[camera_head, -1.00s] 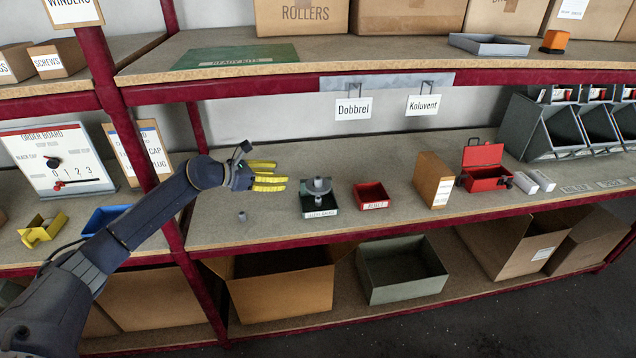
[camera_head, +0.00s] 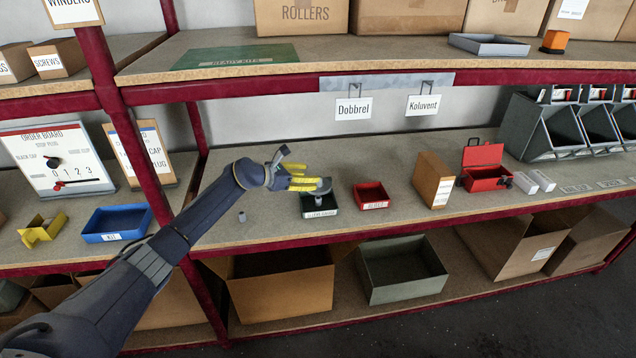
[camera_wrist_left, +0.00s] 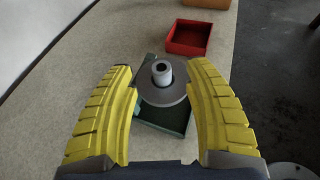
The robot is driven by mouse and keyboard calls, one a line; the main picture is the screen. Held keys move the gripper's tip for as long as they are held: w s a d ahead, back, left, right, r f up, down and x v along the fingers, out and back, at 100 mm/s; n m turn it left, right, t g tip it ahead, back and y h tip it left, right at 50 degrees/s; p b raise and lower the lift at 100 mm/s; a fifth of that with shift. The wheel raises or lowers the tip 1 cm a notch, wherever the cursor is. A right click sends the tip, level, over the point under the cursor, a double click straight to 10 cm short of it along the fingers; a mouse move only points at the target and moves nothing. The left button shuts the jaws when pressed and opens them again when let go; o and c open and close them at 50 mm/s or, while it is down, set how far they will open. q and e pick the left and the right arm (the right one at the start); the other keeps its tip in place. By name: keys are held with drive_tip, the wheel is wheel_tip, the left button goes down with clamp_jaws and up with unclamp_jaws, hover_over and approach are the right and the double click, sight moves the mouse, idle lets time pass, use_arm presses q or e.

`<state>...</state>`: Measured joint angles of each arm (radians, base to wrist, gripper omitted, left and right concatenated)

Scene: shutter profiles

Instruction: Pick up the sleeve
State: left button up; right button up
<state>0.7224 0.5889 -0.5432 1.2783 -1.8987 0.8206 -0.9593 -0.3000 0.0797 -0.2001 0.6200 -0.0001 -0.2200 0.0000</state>
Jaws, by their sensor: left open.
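A small pale grey hollow cylinder, which looks like the sleeve (camera_wrist_left: 162,72), stands upright at the centre of a round grey disc (camera_wrist_left: 163,92). The disc sits over a dark green tray (camera_wrist_left: 165,118); the tray also shows in the head view (camera_head: 320,212), its label too small to read surely. My left gripper (camera_head: 312,178) has yellow fingers, open, and reaches in from the left above the disc. In the left wrist view its fingertips (camera_wrist_left: 161,67) lie on either side of the cylinder, with clear gaps. In the head view the fingers hide part of the disc and cylinder.
Another small grey cylinder (camera_head: 242,216) stands alone on the shelf to the left. A red tray (camera_head: 371,195) is right of the green one, then a cardboard box (camera_head: 432,181) and an open red toolbox (camera_head: 485,172). The upper shelf edge (camera_head: 230,88) runs above my arm.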

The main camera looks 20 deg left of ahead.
use_arm(q)
drive_tip(key=shift+f+x, duration=0.25)
drive_tip(key=shift+x, duration=2.05)
drive_tip(key=shift+s, duration=0.1)
drive_tip(key=c, duration=0.9)
drive_tip(key=shift+a+r, duration=0.1)
drive_tip(key=shift+c, duration=0.5)
